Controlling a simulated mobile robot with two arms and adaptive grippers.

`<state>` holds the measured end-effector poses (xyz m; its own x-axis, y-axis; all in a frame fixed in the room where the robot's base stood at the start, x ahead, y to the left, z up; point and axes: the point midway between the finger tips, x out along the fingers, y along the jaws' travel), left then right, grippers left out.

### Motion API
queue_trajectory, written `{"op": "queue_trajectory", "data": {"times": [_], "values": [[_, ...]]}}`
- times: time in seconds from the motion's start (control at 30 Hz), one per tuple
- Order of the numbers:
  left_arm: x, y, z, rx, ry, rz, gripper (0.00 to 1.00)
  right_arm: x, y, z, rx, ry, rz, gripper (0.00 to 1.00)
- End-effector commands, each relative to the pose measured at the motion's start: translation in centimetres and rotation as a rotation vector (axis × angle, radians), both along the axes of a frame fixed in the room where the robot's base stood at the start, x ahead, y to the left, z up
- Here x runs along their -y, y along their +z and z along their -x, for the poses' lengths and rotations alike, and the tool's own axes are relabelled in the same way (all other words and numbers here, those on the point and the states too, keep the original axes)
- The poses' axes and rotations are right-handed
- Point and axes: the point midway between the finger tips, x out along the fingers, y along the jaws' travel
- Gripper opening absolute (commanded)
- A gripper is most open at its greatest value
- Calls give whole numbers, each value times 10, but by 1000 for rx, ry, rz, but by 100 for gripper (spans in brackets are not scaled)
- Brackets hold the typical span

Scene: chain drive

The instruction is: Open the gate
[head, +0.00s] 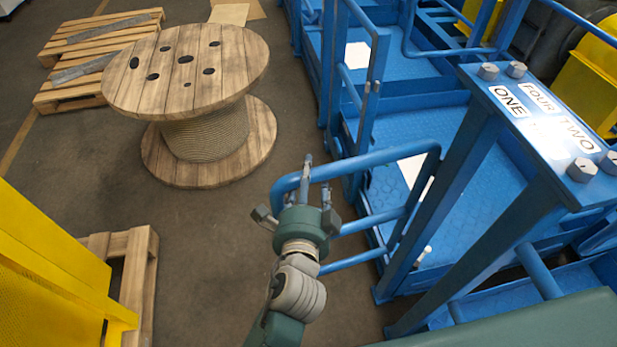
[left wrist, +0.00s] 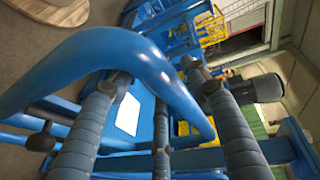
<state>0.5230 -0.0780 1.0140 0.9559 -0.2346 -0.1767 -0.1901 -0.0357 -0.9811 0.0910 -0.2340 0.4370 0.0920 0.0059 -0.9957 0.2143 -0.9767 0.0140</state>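The gate (head: 372,160) is a blue tubular frame with a rounded outer corner and several rails. In the head view its right end is beside the blue sloping post, and it reaches left over the floor beyond the deck's edge. My left gripper (head: 306,192) is at the gate's outer upper corner, with its fingers spread. In the left wrist view the gate's bent blue tube (left wrist: 100,50) crosses close in front of the camera, among the parted fingers (left wrist: 160,120). I cannot tell whether they touch it. My right gripper is not in view.
The blue platform deck (head: 455,180) is at the right, with a numbered panel (head: 540,110) on sloping posts. A wooden cable spool (head: 190,75) stands on the floor at the left. Pallets (head: 90,50) lie behind it. A yellow structure (head: 55,270) is at lower left. Floor between is clear.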

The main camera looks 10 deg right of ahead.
Motion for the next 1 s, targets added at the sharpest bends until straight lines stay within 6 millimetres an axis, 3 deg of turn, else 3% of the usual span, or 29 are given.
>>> {"op": "queue_trajectory", "data": {"times": [0.17, 0.5, 0.7, 1.0], "values": [[-3, 0, 11, -3, 0, -3, 47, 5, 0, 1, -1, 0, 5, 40], [-18, 12, 77, -5, -1, -1, 47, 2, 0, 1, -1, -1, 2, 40], [-25, 18, 105, -3, -1, 0, 47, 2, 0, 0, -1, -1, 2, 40], [-27, 21, 115, 0, -1, 0, 47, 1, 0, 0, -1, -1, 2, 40]]}}
